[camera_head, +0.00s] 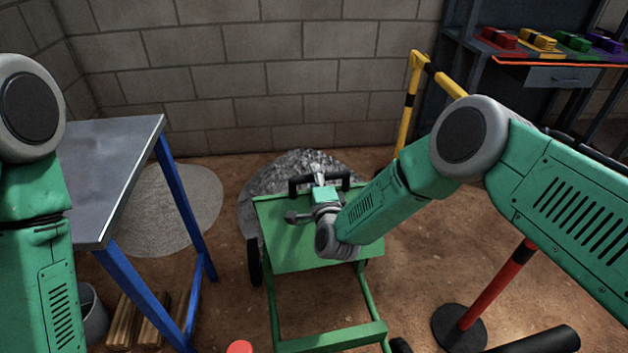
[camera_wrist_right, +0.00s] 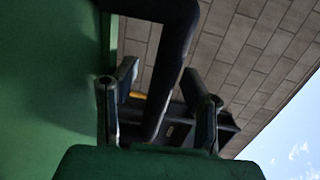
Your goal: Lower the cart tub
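The green cart stands in front of me, its frame (camera_head: 325,341) nearest. Its tub (camera_head: 283,255) shows a flat green face and appears tipped away from me, with gravel on the ground beyond it. A black handle (camera_head: 303,181) runs along the tub's far upper edge. My right gripper (camera_head: 319,177) is over the tub at this handle. In the right wrist view, the gripper's fingers (camera_wrist_right: 163,95) are apart, with the black handle bar (camera_wrist_right: 168,70) passing between them; contact is unclear. The inside of the tub is hidden. My left arm shows, but its gripper is out of view.
A metal table (camera_head: 105,150) with blue legs stands left. A gravel heap (camera_head: 262,180) lies behind the cart. A red-and-black post (camera_head: 490,290) and a yellow-and-black barrier (camera_head: 410,100) stand right. A shelf with coloured blocks (camera_head: 540,40) is at back right.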

